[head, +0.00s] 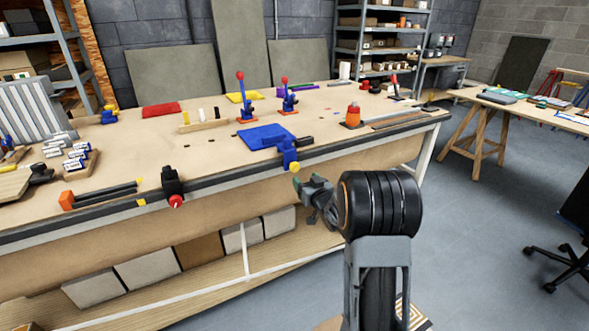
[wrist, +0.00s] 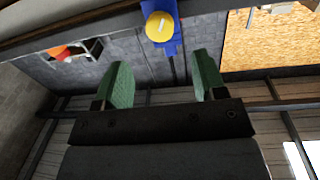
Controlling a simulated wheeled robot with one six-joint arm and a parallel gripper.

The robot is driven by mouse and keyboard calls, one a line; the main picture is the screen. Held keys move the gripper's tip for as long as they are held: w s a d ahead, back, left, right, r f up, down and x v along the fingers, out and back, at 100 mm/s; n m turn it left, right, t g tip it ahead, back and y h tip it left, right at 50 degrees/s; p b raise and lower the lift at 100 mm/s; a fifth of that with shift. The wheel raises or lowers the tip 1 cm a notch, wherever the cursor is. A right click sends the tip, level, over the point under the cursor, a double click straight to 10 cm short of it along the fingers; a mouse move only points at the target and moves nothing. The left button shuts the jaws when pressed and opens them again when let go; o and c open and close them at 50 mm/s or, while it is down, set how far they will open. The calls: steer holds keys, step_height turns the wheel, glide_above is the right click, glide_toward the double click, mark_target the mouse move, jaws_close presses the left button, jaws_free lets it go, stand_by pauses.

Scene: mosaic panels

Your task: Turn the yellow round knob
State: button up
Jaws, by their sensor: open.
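The yellow round knob (head: 295,166) sits at the low end of a blue clamp (head: 284,142) on the bench's front edge. In the wrist view the knob (wrist: 160,26) shows face-on with a pale line on it, against the blue clamp body (wrist: 173,46). My gripper (head: 309,185) is just below and right of the knob in the head view. In the wrist view its two green fingers (wrist: 162,68) are apart and empty. The knob lies beyond their tips, roughly centred between them, with no contact visible.
The workbench (head: 345,140) holds several tools and toggle clamps.

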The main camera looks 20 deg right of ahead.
mark_target(296, 169)
steer(key=w, duration=0.9)
steer(key=shift+a+p, duration=0.2)
steer(key=shift+p, duration=0.15)
steer(key=c, duration=0.9)
